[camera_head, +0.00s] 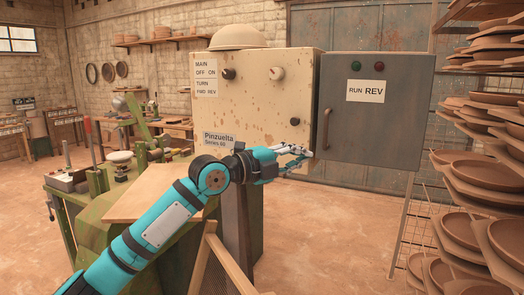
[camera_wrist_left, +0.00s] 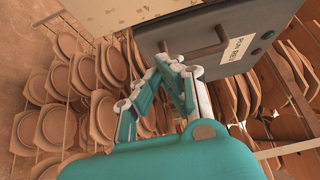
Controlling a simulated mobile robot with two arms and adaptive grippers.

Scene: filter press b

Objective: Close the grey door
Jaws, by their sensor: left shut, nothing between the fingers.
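The grey door (camera_head: 380,135) is a flat panel to the right of the cream cabinet (camera_head: 265,95). It carries a RUN REV label, a green and a red button, and a vertical handle (camera_head: 326,128) near its left edge. I cannot tell whether a gap remains at that edge. My left gripper (camera_head: 306,153) is shut and empty, its tips pointing right, just left of and below the handle's lower end. In the left wrist view the grey door (camera_wrist_left: 245,22) and its handle (camera_wrist_left: 203,50) lie beyond the fingertips (camera_wrist_left: 171,63). Contact is not clear.
Racks of brown clay dishes (camera_head: 480,175) stand close on the right. A green machine base and a wooden board (camera_head: 150,192) lie below my left arm. A bowl (camera_head: 238,37) sits on the cabinet. Open floor (camera_head: 330,225) shows below the door.

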